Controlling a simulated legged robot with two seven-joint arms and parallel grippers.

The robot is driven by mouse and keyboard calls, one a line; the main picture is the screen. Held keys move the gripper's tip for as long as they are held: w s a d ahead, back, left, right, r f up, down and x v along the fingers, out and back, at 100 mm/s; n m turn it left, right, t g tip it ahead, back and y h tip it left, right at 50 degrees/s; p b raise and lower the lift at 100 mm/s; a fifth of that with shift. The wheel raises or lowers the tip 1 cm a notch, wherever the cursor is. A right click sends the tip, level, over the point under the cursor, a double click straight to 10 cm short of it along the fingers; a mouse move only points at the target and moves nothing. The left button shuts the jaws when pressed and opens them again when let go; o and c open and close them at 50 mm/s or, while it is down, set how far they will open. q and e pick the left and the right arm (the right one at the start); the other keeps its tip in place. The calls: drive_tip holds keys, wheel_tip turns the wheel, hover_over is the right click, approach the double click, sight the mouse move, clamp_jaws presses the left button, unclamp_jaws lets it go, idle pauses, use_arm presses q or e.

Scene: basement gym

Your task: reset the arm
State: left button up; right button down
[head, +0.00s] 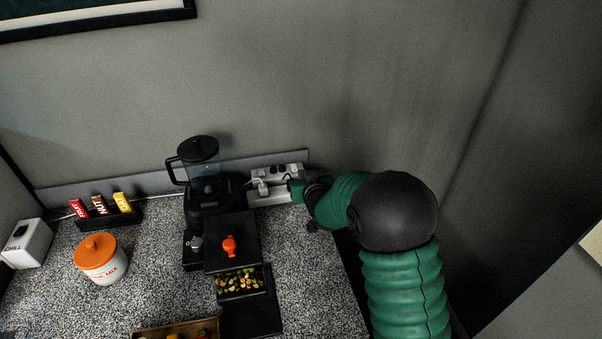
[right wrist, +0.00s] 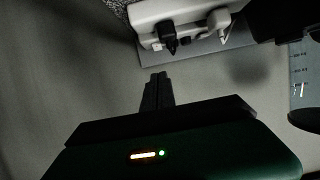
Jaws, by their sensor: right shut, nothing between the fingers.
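My right arm, in a green ribbed sleeve with a black joint cover, reaches in from the lower right of the head view. Its gripper (head: 297,190) is at the back right of the counter, beside the white power strip (head: 274,170). In the right wrist view, the dark fingers of the right gripper (right wrist: 157,77) are together and empty. They point toward the power strip (right wrist: 186,10), which has a black plug (right wrist: 168,33) and a white plug (right wrist: 220,20) in it. A gap shows between fingertips and plugs in that picture. My left gripper is not in view.
A blender (head: 201,165) stands left of the power strip. In front are a black dispenser (head: 231,245), an orange-lidded jar (head: 100,258), a rack of bars (head: 104,212) and a white box (head: 27,243). The wall (head: 400,80) is close behind. The speckled counter (head: 310,270) is clear at the right front.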

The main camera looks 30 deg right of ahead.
drive_tip(key=s+a+f+g, duration=0.2)
drive_tip(key=s+a, duration=0.1)
drive_tip(key=s, duration=0.2)
drive_tip(key=s+a+f+n+g+y, duration=0.1)
drive_tip(key=s+a+f+g, duration=0.1)
drive_tip(key=s, duration=0.3)
drive_tip(key=s+a+f+g+y, duration=0.1)
drive_tip(key=s+a+f, duration=0.1)
drive_tip(key=s+a, duration=0.2)
drive_tip(key=shift+s+a+g, duration=0.3)
drive_tip(key=shift+s+g, duration=0.1)
drive_tip(key=shift+s, duration=0.2)
drive_tip(key=s+a+g, duration=0.1)
drive_tip(key=s, duration=0.4)
drive_tip(key=s+a+f+n+g, duration=0.1)
drive_tip(key=s+a+g, duration=0.1)
drive_tip(key=s, duration=0.3)
drive_tip(key=s+a+f+g+y, duration=0.1)
drive_tip(key=s, duration=0.4)
drive_tip(key=shift+s+a+f+n+g, duration=0.2)
drive_tip(key=shift+a+f+n+g, duration=0.1)
drive_tip(key=shift+n, duration=0.1)
drive_tip(key=shift+s, duration=0.15)
drive_tip(key=shift+d+f, duration=0.1)
drive_tip(key=shift+d, duration=0.05)
